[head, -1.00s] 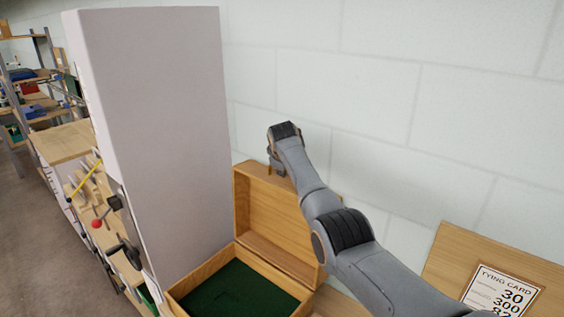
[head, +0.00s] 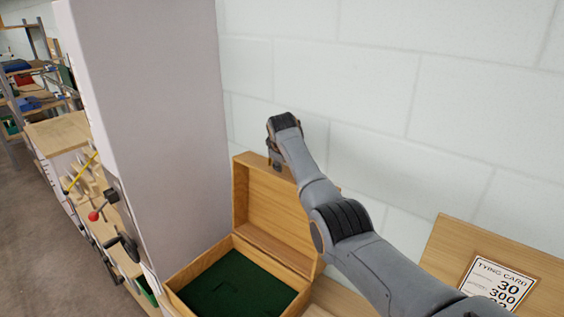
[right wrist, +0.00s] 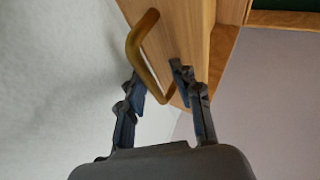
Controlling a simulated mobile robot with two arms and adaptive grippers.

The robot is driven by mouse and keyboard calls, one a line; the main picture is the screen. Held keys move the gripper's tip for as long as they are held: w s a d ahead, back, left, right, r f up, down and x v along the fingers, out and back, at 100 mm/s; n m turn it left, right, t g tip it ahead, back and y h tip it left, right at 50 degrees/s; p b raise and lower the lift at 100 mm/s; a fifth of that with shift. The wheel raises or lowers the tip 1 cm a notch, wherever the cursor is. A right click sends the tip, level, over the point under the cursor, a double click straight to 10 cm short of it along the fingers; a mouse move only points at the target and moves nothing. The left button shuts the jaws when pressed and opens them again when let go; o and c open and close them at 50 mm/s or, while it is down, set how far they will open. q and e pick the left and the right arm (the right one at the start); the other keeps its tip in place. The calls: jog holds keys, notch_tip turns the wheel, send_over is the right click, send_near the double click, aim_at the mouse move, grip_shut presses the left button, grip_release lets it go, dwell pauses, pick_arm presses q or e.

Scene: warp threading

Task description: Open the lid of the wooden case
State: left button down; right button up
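The wooden case stands against the wall, its rim (head: 203,260) around a dark green lining (head: 240,285). Its lid (head: 252,205) stands raised, close to upright, at the back of the case. My right gripper (head: 275,160) is at the lid's top edge, its fingers partly hidden by the arm. In the right wrist view, the gripper (right wrist: 158,75) has its fingers apart on either side of a brass-coloured bar handle (right wrist: 143,68) on the lid (right wrist: 188,30). The fingers do not appear closed on it. My left gripper is not in view.
A tall pale panel (head: 150,140) rises just left of the case. A wooden board with a tying card (head: 497,287) is at the right. The block wall (head: 400,90) is close behind the lid. Shelves (head: 30,90) stand far left.

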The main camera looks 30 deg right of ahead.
jog(key=shift+r, duration=0.1)
jog(key=shift+s+a+r, duration=0.15)
jog(key=shift+s+r, duration=0.1)
jog(key=shift+r, duration=0.25)
jog(key=v, duration=1)
jog(key=shift+s+a, duration=0.15)
jog(key=shift+s, duration=0.1)
